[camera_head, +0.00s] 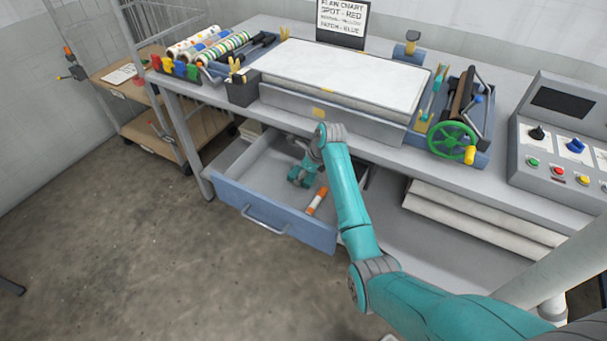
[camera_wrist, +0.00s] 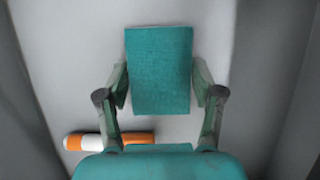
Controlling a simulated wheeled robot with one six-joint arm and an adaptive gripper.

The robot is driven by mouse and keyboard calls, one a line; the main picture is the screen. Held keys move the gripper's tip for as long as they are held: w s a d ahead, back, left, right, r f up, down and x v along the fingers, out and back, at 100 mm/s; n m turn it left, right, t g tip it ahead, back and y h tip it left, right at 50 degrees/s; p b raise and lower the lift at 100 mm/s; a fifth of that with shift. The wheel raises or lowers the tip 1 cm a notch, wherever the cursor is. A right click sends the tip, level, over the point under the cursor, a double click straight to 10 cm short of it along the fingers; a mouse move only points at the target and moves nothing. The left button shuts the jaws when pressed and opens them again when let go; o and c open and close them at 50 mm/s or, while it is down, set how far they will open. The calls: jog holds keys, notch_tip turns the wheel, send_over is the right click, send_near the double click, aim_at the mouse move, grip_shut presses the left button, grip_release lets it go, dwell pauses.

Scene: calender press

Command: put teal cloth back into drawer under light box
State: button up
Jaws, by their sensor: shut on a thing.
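The teal cloth (camera_wrist: 160,60) is a flat folded rectangle in the wrist view, over the grey drawer floor. My gripper (camera_wrist: 161,84) has a finger against each side edge of it and is shut on it. In the head view my gripper (camera_head: 302,174) is inside the open blue-fronted drawer (camera_head: 268,218); the cloth cannot be told apart from my teal arm there. Whether the cloth touches the drawer floor is hard to tell. The light box (camera_head: 345,78), with a white top, stands on the bench above the drawer.
An orange and white cylinder (camera_head: 317,201) lies in the drawer, and shows just beside my gripper in the wrist view (camera_wrist: 108,140). The bench edge overhangs the drawer's back. White slabs (camera_head: 480,222) lie on the lower shelf at right. The drawer's left part is clear.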

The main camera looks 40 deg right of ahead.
aim_at(308, 176)
jog(key=shift+f, duration=0.15)
jog(key=o, duration=1.1)
jog(key=v, duration=0.4)
jog(key=shift+d+r, duration=0.1)
jog(key=shift+r, duration=0.3)
jog(key=s+d, duration=0.1)
jog(key=s, duration=0.3)
jog(key=s+d, duration=0.1)
jog(key=s, duration=0.2)
jog(key=s+d, duration=0.2)
jog(key=s, duration=0.2)
jog(key=shift+s+r, duration=0.2)
jog(key=shift+s, duration=0.1)
